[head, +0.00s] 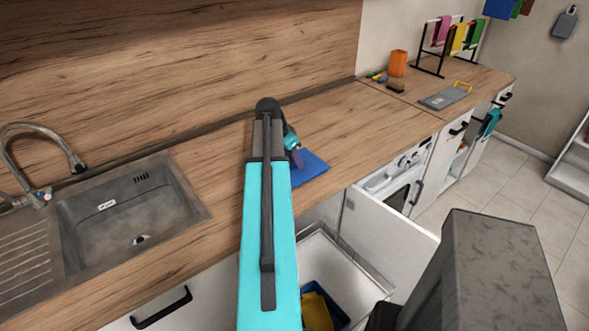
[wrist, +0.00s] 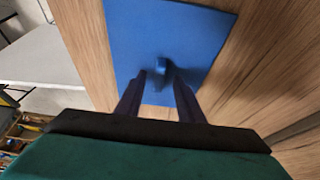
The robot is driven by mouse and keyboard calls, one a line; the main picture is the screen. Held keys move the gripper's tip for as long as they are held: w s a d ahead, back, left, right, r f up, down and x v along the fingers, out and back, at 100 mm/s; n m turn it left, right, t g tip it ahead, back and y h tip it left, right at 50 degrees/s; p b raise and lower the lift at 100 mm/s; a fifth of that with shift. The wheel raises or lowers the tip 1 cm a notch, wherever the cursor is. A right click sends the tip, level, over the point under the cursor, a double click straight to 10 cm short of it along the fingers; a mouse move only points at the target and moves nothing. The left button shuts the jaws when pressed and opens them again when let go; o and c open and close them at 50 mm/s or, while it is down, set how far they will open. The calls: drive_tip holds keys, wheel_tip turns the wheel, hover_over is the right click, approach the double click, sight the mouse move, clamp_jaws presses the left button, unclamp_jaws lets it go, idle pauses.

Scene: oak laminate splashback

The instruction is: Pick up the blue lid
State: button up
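The blue lid (head: 313,167) lies flat on the wooden worktop, to the right of my arm in the head view. In the wrist view the blue lid (wrist: 140,35) is a flat panel with a small raised blue knob (wrist: 162,66) near its middle. My gripper (wrist: 161,82) is over the lid with its two dark fingers apart, one on each side of the knob. I cannot tell whether the fingers touch the knob. In the head view my gripper (head: 297,158) is partly hidden by my arm.
A sink (head: 135,205) with a tap is on the left. An open drawer (head: 345,275) below the worktop holds a blue bin (head: 335,312) with yellow contents. An orange cup (head: 397,63), a grey board (head: 445,97) and a rack of cloths (head: 445,40) are at the back right.

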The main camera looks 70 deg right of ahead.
clamp_jaws()
drive_tip(key=shift+r, duration=0.1)
idle(0.4)
drive_tip(key=shift+r+b, duration=0.7)
drive_tip(key=shift+r, duration=0.75)
drive_tip(key=shift+a+r, duration=0.1)
drive_tip(key=shift+r, duration=0.15)
drive_tip(key=s+a+b, duration=0.1)
drive_tip(key=a, duration=0.3)
drive_tip(key=s+a+b, duration=0.1)
drive_tip(key=a, duration=0.3)
drive_tip(key=s+a+r+b, duration=0.1)
drive_tip(key=s+a, duration=0.1)
drive_tip(key=a, duration=0.3)
drive_tip(key=shift+b, duration=0.8)
drive_tip(key=shift+s+a+b, duration=0.1)
drive_tip(key=shift+a+b, duration=0.25)
drive_tip(key=shift+b, duration=0.4)
drive_tip(key=shift+s+a+r+b, duration=0.15)
drive_tip(key=shift+s+a+b, duration=0.1)
drive_tip(key=shift+a+b, duration=0.6)
